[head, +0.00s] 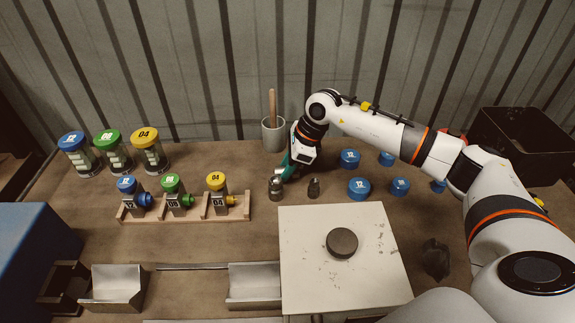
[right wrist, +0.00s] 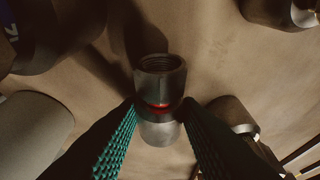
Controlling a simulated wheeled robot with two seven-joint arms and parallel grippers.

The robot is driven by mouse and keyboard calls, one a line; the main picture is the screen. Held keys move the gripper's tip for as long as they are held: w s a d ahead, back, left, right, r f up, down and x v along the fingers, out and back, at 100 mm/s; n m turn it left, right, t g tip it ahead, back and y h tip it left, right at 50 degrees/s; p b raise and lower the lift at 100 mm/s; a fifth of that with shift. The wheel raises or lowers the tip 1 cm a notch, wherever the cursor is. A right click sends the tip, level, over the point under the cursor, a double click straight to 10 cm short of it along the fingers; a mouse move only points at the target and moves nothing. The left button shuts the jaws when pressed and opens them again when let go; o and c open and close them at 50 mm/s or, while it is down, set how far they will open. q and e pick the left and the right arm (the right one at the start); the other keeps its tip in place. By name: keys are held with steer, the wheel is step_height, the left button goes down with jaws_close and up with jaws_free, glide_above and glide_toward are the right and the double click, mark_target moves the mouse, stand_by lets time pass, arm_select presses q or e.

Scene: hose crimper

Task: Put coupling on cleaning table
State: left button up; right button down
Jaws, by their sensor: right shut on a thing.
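In the head view the held part is small and mostly hidden by the gripper. A pale square plate (head: 300,275) with stains and a dark round disc on it stands at the front middle; I cannot tell whether it is the cleaning table. My left gripper is not in view.
A grey cup (head: 272,138) with a stick stands behind. Blue caps (head: 359,188) lie right. A wooden rack (head: 238,212) and metal trays (head: 255,285) are left.

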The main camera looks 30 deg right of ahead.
steer(key=shift+f, duration=0.1)
steer(key=c, duration=1)
jaws_free()
steer(key=shift+c, duration=0.2)
steer(key=shift+r, duration=0.2)
steer(key=shift+d+r, duration=0.15)
steer(key=shift+r, duration=0.05)
steer(key=b+v, duration=0.2)
steer(key=v, duration=0.9)
steer(key=shift+r, duration=0.2)
steer(key=shift+s, duration=0.1)
